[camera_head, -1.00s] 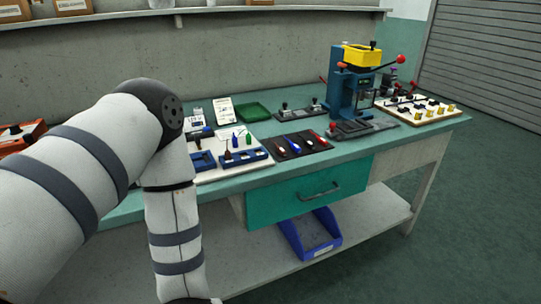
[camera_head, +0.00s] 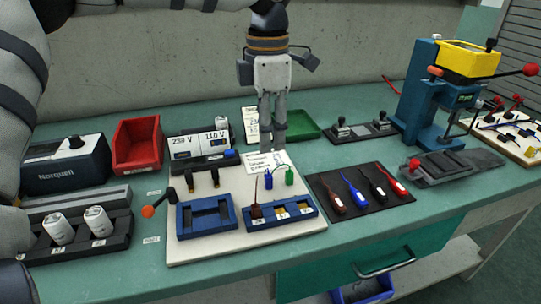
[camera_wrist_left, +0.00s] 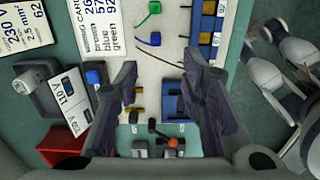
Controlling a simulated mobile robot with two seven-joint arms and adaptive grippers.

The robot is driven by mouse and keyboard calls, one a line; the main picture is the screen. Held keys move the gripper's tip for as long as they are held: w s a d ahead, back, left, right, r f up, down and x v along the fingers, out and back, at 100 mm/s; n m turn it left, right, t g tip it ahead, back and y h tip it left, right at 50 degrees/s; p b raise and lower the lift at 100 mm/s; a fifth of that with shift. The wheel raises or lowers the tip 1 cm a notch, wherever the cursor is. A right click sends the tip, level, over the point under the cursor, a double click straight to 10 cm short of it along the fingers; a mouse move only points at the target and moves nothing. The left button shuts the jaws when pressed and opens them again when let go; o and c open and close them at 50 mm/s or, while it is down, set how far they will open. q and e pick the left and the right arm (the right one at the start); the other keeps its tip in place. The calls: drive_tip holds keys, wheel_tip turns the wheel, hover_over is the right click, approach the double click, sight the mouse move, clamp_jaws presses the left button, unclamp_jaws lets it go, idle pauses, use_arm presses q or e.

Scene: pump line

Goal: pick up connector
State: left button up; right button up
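No part is clearly marked as the connector. On the white board (camera_head: 235,247) stand small wired pieces: a brown one (camera_head: 257,211), a blue one (camera_head: 268,180) and a green one (camera_head: 289,176). Two dark upright pieces with brass-coloured parts (camera_head: 215,178) stand left of them. A blue open frame (camera_head: 206,215) and a blue block with slots (camera_head: 281,212) lie in front.
A 230 V/110 V box (camera_head: 199,145), red bin (camera_head: 137,144) and grey device (camera_head: 66,163) stand left. A green tray (camera_head: 300,125) is behind.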

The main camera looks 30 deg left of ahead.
use_arm(q)
hover_over(269, 176)
drive_tip(key=f, duration=0.3)
drive_tip(key=s+f, duration=0.1)
drive_tip(key=f, duration=0.1)
drive_tip(key=shift+d, duration=0.2)
drive_tip(key=f, duration=0.4)
drive_tip(key=w+f+b, duration=0.1)
drive_tip(key=f, duration=0.2)
drive_tip(key=shift+a, duration=0.25)
drive_tip(key=shift+r, duration=0.15)
clamp_jaws()
use_arm(e)
drive_tip(key=shift+s+f, duration=0.65)
